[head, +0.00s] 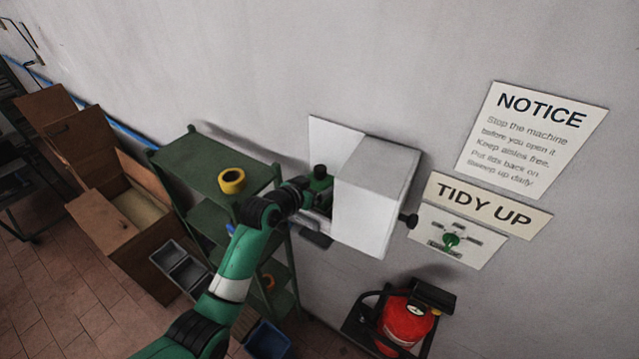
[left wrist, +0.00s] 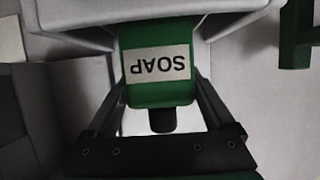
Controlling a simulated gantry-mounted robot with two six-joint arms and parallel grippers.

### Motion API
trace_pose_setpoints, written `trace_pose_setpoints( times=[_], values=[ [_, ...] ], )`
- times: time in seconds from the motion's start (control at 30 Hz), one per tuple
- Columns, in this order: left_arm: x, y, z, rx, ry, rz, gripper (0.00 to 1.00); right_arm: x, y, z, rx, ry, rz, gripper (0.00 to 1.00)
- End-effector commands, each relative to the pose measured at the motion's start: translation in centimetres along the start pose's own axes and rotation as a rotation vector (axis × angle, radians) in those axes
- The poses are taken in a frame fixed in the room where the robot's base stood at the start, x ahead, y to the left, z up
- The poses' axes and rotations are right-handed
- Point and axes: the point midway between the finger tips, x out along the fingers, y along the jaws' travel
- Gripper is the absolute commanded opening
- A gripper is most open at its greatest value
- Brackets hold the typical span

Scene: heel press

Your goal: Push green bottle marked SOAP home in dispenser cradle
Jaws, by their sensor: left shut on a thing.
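The green bottle (left wrist: 160,92) has a pale label reading SOAP, upside down in the left wrist view, and a dark cap. In the head view the bottle (head: 319,184) shows only in part, at the open white dispenser box (head: 370,205) on the wall. My left gripper (left wrist: 161,84) is shut on the bottle, with one finger on each side of it. In the head view the gripper (head: 318,205) is partly inside the box. A pale rim (left wrist: 75,14) crosses the bottle's far end; how deep it sits in the cradle is hidden. My right gripper is not in view.
A green shelf (head: 215,165) with a yellow tape roll (head: 231,181) stands close left of the box. A red extinguisher (head: 405,322) is below right. Brown cartons (head: 135,220) stand at left.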

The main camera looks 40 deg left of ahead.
Motion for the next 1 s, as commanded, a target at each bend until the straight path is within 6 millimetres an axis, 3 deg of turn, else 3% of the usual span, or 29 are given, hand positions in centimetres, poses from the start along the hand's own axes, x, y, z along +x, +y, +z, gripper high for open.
trace_pose_setpoints(
  times=[0.33,0.37,0.4,1.0],
  values=[
    [0.09,-0.04,0.42,0.001,-0.008,-0.001,0.21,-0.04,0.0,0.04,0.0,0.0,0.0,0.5],
    [0.1,-0.04,0.44,0.001,-0.008,-0.001,0.93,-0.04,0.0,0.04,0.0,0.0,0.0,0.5],
    [0.1,-0.04,0.44,0.0,-0.008,-0.001,1.0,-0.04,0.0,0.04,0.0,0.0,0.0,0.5],
    [0.05,-0.01,0.26,0.0,-0.005,0.0,1.0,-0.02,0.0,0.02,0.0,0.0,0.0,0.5]
  ],
)
